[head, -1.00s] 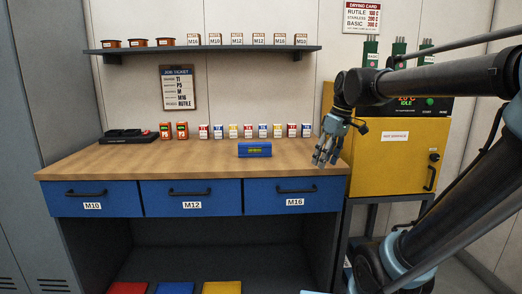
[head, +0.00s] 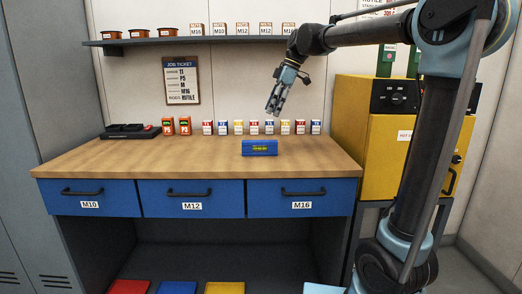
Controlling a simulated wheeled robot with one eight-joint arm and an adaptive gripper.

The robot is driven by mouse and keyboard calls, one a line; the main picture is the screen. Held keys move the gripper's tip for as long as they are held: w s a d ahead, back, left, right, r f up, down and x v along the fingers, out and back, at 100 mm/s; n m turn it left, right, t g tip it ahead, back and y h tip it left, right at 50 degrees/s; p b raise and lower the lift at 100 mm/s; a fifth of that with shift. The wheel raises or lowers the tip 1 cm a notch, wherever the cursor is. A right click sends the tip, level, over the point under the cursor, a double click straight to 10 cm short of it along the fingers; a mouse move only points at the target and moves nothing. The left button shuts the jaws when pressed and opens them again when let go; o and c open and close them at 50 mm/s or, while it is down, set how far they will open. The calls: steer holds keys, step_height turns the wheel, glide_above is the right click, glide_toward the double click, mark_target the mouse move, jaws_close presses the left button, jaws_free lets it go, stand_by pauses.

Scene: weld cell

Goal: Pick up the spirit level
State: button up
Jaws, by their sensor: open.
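The spirit level (head: 260,147) is a short blue block with a yellow-green vial on its front. It sits upright on the wooden bench top (head: 190,160), right of the middle. My gripper (head: 273,110) is above and slightly behind or right of the level in the head view, with fingers pointing down and a clear gap from it. The gripper is open and holds nothing.
A row of small labelled boxes (head: 238,128) stands behind the level along the wall. Orange units (head: 184,126) and a dark charger (head: 131,131) are at the left. A shelf (head: 200,40) hangs above. A yellow oven (head: 375,140) is at the right. The bench front is clear.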

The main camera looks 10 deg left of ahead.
mark_target(261, 141)
steer(key=x, duration=1.5)
steer(key=shift+d+f, duration=0.25)
jaws_close()
